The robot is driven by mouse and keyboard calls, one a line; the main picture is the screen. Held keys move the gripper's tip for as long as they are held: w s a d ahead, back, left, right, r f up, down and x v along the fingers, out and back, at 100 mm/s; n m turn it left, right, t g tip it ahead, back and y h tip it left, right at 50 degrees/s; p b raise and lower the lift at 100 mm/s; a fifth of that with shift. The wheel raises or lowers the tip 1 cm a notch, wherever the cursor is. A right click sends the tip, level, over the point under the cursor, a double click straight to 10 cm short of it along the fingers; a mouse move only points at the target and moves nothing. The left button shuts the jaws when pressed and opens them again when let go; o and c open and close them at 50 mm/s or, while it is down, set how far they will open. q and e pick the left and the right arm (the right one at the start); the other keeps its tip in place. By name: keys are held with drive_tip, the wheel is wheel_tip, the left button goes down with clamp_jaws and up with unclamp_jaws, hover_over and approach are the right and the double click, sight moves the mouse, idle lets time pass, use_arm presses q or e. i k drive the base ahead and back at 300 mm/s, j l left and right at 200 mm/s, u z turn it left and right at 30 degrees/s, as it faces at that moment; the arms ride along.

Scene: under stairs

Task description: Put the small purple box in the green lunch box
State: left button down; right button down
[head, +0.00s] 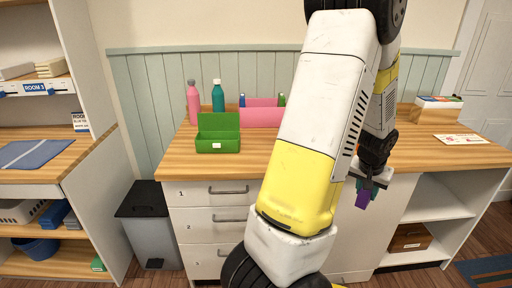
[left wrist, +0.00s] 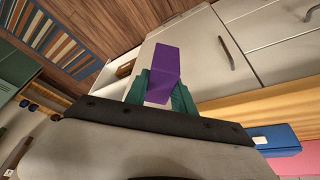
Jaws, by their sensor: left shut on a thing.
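The small purple box (head: 363,196) is held in my left gripper (head: 370,182), in front of the counter's front edge and right of my arm. In the left wrist view the purple box (left wrist: 163,72) sits between the two teal fingers (left wrist: 160,92), which are shut on it. The green lunch box (head: 218,144) stands on the counter to the left, with its lid raised at the back. My left gripper is well to the right of it, apart from it. My right gripper is not in view.
The wooden counter (head: 260,160) has drawers (head: 212,192) below. A pink bottle (head: 193,103) and a teal bottle (head: 218,97) stand behind the lunch box. A pink box (head: 262,117) is right of it. My arm hides the counter's middle. A blue box (left wrist: 277,138) shows in the wrist view.

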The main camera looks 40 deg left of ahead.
sight(209, 148)
drive_tip(key=u, duration=1.55)
